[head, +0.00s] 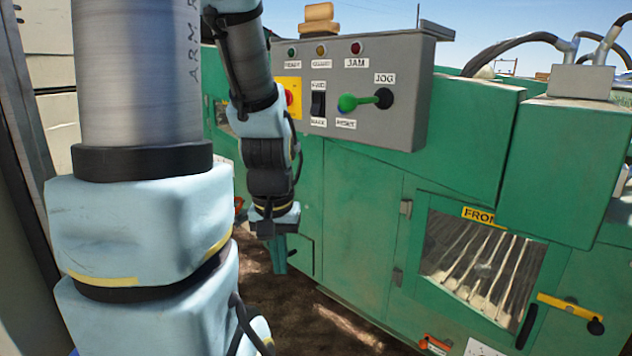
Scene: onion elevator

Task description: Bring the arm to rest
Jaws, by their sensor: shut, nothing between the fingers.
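My arm comes down from the upper left of the head view and bends in the middle. My gripper (279,262) hangs pointing down, in front of the green machine (365,205). Its fingers look closed together with nothing between them. It is below the grey control box (390,60) and apart from its controls.
Bare brown ground (320,325) lies below my gripper.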

